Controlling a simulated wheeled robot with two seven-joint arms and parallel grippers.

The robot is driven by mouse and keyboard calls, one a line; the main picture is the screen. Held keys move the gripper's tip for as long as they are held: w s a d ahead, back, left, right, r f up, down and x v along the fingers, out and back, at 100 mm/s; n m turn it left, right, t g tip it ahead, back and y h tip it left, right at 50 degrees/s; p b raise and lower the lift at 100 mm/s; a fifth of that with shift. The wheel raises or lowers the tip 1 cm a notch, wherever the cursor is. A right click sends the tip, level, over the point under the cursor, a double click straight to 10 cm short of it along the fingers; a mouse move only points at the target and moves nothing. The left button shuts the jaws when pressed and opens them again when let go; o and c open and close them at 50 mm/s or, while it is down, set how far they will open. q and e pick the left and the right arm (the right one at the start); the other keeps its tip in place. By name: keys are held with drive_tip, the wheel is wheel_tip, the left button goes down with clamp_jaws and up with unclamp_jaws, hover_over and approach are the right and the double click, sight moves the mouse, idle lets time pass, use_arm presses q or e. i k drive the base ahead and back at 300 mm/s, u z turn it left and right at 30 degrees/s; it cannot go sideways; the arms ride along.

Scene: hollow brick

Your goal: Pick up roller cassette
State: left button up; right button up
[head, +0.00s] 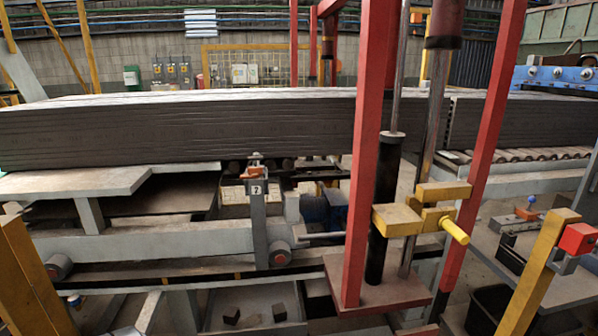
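I cannot pick out a separate roller cassette with certainty. A row of pale rollers (540,154) lies side by side in a grey frame at the right, just beyond the red posts. Several dark rollers (288,164) show under the long dark clay slab (180,130) at the middle; the slab hides most of them. Neither of my grippers is in view.
A red press frame (368,150) with a yellow clamp (398,219) stands in front. A grey bench (565,285) is at the right, with a yellow post (540,272) before it. Dark blocks (231,315) lie in a low tray. A grey shelf (75,183) is at left.

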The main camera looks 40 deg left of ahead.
sight(256, 165)
drive_tip(key=u, duration=0.2)
drive_tip(key=i, duration=0.95)
drive_tip(key=u, duration=0.45)
